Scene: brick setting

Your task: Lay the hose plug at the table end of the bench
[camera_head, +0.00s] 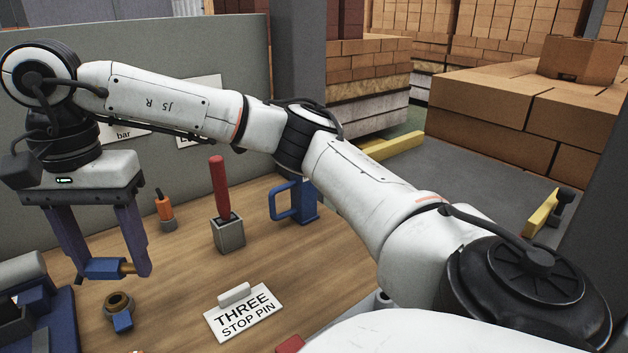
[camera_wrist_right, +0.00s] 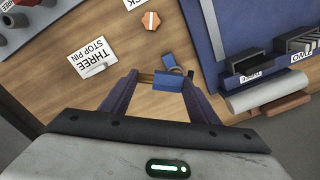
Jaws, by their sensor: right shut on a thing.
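My right gripper (camera_head: 112,270) hangs over the left part of the wooden bench (camera_head: 180,280), its fingers pointing down. It is shut on a small blue piece with a brass-coloured end, apparently the hose plug (camera_head: 104,268). The plug lies crosswise between the fingertips and looks held above the bench top. In the right wrist view the plug (camera_wrist_right: 167,82) shows between the fingers (camera_wrist_right: 160,85). A dark ring with a blue tab (camera_head: 118,304) is on the bench just below the gripper in the head view. My left gripper is not in view.
A "THREE STOP PIN" sign (camera_head: 243,312), a grey block with a red handle (camera_head: 228,234), a blue handled piece (camera_head: 297,204) and an orange-and-black piece (camera_head: 164,212) stand on the bench. A blue rack (camera_head: 62,310) is at left. A grey panel (camera_head: 225,60) rises behind.

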